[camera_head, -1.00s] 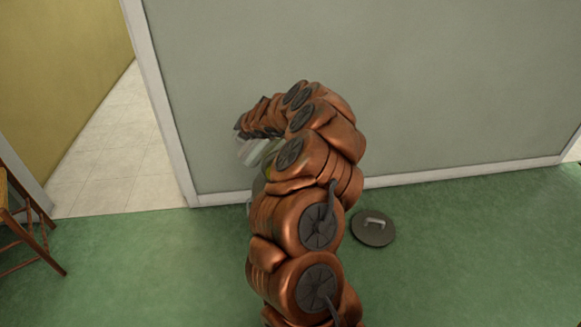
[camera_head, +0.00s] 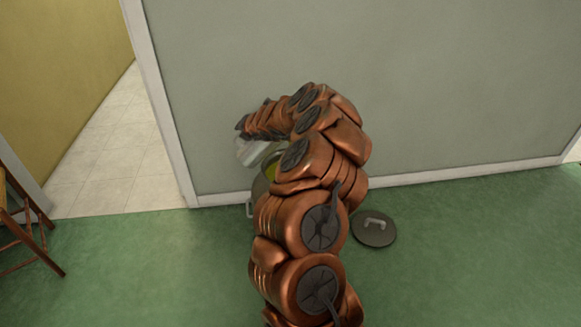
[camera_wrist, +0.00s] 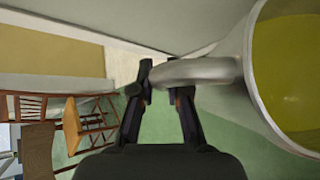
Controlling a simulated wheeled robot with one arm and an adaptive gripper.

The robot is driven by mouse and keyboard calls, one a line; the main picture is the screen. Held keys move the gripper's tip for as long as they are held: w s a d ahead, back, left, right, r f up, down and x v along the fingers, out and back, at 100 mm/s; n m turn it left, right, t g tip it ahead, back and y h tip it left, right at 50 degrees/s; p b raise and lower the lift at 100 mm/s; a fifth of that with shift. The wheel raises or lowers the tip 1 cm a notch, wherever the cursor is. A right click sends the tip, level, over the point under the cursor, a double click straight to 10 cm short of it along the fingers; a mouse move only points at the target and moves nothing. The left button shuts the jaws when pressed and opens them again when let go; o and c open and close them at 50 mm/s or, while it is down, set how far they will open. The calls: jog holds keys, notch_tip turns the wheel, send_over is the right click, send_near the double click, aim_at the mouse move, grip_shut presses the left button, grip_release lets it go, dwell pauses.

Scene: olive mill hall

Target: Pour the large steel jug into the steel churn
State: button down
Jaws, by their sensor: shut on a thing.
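The large steel jug (camera_wrist: 252,75) is at the right of the wrist view, with yellow-green liquid (camera_wrist: 290,70) inside. My gripper (camera_wrist: 165,80) is shut on the jug's handle (camera_wrist: 195,70). In the head view the jug (camera_head: 256,152) shows as a tilted pale metal shape by the end of my arm, over the churn. The steel churn (camera_head: 259,187) stands on the floor near the wall, mostly hidden behind my arm. Yellow-green colour shows at its open mouth. I cannot tell whether liquid is flowing.
A dark round lid (camera_head: 374,230) with a handle lies on the green floor right of my arm. A wooden chair (camera_head: 18,220) stands at the left edge. The grey wall (camera_head: 430,90) is close behind the churn. A doorway opens at left.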

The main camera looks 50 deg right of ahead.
jog(key=shift+s+d+f+m+t+y+b, duration=0.3)
jog(key=shift+f+t+b, duration=0.15)
jog(key=shift+b, duration=0.4)
jog(key=shift+s+d+f+m+t+y+b, duration=0.2)
jog(key=shift+f+m+t+b, duration=0.2)
jog(key=shift+b, duration=0.45)
dwell(2.9)
jog(key=shift+s+d+r+m+t+b, duration=0.2)
jog(key=shift+m+t+b, duration=0.1)
jog(key=shift+t+b, duration=0.2)
dwell(2.9)
